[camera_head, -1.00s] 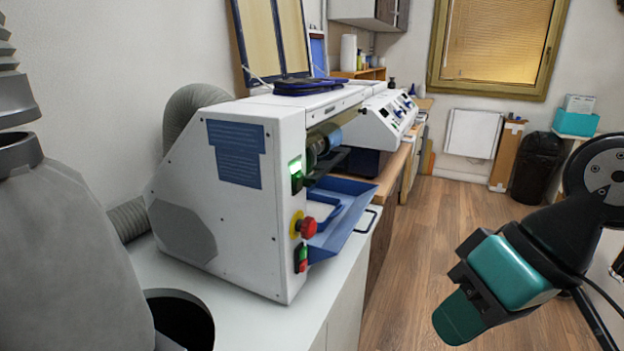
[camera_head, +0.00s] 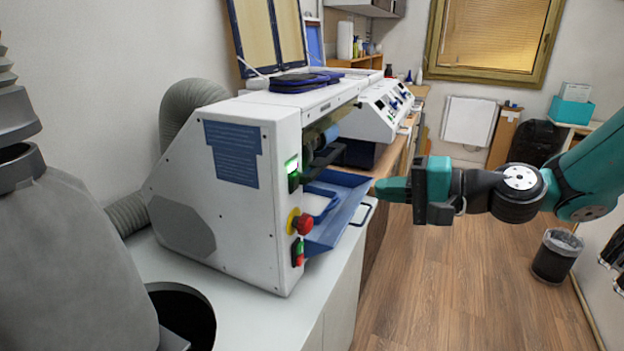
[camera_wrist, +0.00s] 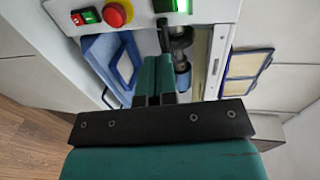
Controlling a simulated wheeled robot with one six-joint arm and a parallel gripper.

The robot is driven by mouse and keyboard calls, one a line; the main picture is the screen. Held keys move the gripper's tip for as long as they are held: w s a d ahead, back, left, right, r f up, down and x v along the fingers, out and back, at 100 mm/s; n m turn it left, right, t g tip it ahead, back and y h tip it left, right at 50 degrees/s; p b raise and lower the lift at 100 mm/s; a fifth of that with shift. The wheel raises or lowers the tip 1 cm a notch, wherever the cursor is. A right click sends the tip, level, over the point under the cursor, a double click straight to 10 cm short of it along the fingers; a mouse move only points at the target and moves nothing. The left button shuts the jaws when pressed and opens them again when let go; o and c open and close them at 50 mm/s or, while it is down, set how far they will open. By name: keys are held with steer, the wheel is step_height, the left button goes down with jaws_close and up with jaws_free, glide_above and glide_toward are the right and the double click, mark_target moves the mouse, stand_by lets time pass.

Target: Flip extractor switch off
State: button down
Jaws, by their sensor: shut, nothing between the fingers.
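The white machine (camera_head: 262,255) stands on the counter at the left of the head view. Its front edge carries a lit green switch (camera_head: 293,174), a red emergency button (camera_head: 304,224) on a yellow base, and a green-and-red switch (camera_head: 298,252) below. In the wrist view the lit green switch (camera_wrist: 172,5), the red button (camera_wrist: 116,14) and the green-and-red switch (camera_wrist: 86,17) show along the top. My gripper (camera_head: 380,188) is shut and empty, pointing left at the machine, to the right of the switches and apart from them. Which switch is the extractor's cannot be told.
A blue tray (camera_head: 342,222) juts out from the machine near my fingertips. A grey extractor bag (camera_head: 75,265) stands at the left front, with a ribbed hose (camera_head: 188,105) behind the machine. A bin (camera_head: 556,256) stands on the open wooden floor at right.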

mark_target(297, 180)
steer(key=p+x, duration=0.2)
steer(key=x, duration=0.2)
steer(key=p+x, duration=0.1)
steer(key=x, duration=0.4)
steer(key=r+p+x, duration=0.1)
steer(key=p+x, duration=0.1)
steer(key=x, duration=0.3)
steer(key=shift+r+p, duration=0.1)
steer(key=shift+p, duration=0.25)
